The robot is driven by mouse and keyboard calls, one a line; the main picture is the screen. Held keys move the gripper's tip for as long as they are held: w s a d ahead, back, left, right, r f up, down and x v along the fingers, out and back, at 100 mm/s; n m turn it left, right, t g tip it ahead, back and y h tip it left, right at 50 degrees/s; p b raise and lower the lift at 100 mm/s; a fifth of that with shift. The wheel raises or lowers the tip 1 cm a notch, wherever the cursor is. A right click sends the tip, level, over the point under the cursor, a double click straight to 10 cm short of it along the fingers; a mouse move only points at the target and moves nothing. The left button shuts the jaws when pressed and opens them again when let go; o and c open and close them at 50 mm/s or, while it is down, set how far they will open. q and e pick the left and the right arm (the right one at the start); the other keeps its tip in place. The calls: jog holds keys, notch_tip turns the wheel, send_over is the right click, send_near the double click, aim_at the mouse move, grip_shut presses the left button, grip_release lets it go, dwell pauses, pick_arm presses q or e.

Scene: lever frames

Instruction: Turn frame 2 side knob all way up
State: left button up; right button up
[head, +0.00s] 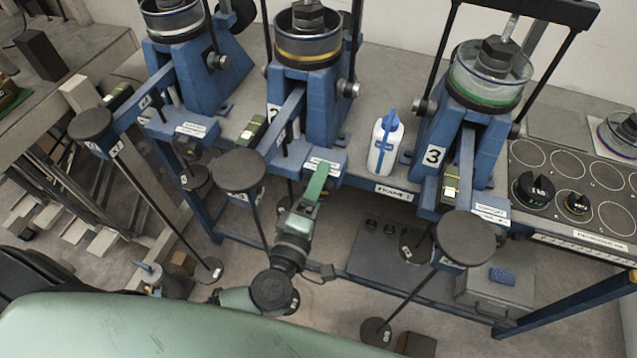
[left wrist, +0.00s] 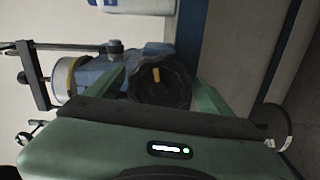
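Frame 2 (head: 299,110) is the middle blue lever frame, with a yellow-banded clear cylinder on top. That yellow-banded cylinder (left wrist: 68,76) lies sideways in the left wrist view. A black ribbed knob (left wrist: 160,92) with a yellow mark is on this frame. The mark sits at the knob's upper part in that picture. My left gripper (left wrist: 160,84) has its green fingers on either side of the knob, with narrow gaps showing; contact is not clear. In the head view the left gripper (head: 316,182) is at frame 2's front right, and the knob is hidden. My right gripper is not in view.
A white and blue bottle (head: 384,145) stands on the bench right of frame 2. Frame 3 (head: 438,150) is further right, and another lever frame (head: 195,75) is left. Round black pedals (head: 238,170) jut out in front. A weight tray (head: 570,190) is far right.

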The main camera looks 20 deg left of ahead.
pick_arm(q)
jog(key=s, duration=0.6)
jog(key=shift+a+p, duration=0.15)
jog(key=shift+p, duration=0.3)
dwell(0.4)
